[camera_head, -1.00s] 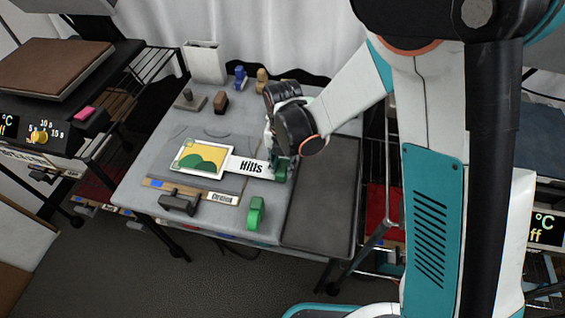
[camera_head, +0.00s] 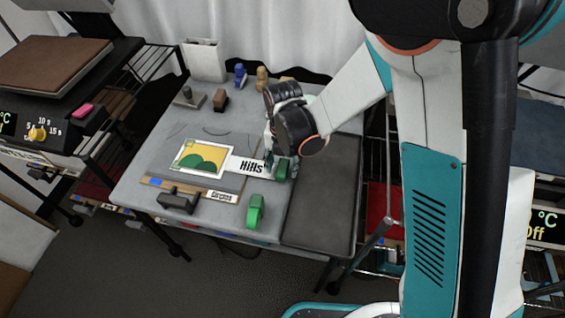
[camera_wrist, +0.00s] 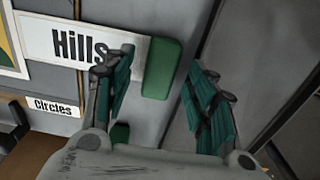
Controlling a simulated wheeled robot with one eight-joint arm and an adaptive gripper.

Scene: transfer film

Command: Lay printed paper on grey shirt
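The printed paper (camera_head: 203,157), with a yellow and green hills picture, lies flat at the left middle of the table. A white strip reading "Hills" (camera_head: 246,166) extends from its right side and ends in a green tab (camera_head: 283,169). In the wrist view, the strip (camera_wrist: 66,47) and green tab (camera_wrist: 161,68) show clearly, with only the picture's edge at far left. My gripper (camera_wrist: 163,100) is open, its teal fingers apart, with the tab in the gap as seen from the wrist. Contact cannot be told.
A dark tray (camera_head: 322,195) lies right of my gripper. A green dispenser-like object (camera_head: 255,211) and black tool (camera_head: 178,202) sit near the front edge. A "Circles" label (camera_wrist: 53,107) lies nearby. Small objects and a white bin (camera_head: 204,61) stand behind. A heat press (camera_head: 55,68) is left.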

